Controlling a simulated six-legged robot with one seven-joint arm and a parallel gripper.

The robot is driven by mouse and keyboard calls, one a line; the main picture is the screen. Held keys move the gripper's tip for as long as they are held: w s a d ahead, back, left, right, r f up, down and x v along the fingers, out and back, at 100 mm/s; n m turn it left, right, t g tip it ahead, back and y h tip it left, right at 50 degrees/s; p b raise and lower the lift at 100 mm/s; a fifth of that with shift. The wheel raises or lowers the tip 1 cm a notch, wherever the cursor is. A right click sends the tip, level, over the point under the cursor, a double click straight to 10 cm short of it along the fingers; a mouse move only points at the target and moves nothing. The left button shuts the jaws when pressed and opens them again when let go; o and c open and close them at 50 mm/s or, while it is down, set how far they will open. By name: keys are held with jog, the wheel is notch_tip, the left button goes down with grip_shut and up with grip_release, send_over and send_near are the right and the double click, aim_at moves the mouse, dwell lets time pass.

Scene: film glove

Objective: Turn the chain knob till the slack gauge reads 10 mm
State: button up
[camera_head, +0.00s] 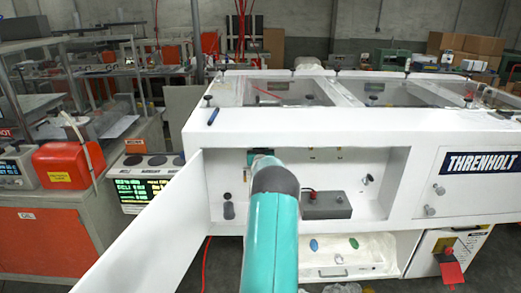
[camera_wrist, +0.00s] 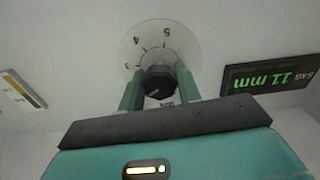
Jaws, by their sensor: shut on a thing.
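The chain knob (camera_wrist: 158,82) is dark and faceted, on a pale round dial (camera_wrist: 135,45) with the figures 3, 4 and 5 showing. My gripper (camera_wrist: 159,80) is shut on the knob, one green finger at each side. Part of the knob's rim and dial is hidden by the fingers. The slack gauge (camera_wrist: 270,76) is a dark display to the right in the wrist view; it is marked SAG and reads 11 mm in green. In the head view my arm reaches into the open white bay, hiding the knob and my fingertips.
The open white door (camera_head: 145,225) stands left of my arm. A grey box with a red button (camera_head: 325,204) sits on the bay floor to the right. A dark knob (camera_head: 229,210) is on the left. A drawer (camera_head: 345,258) with coloured pieces is below.

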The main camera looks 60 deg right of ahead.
jog(key=shift+r+m, duration=0.1)
jog(key=shift+m, duration=1)
jog(key=o, duration=1)
jog(key=shift+c, duration=0.2)
jog(key=v, duration=1.3)
jog(key=shift+s+a, duration=0.2)
jog(key=shift+a, duration=0.15)
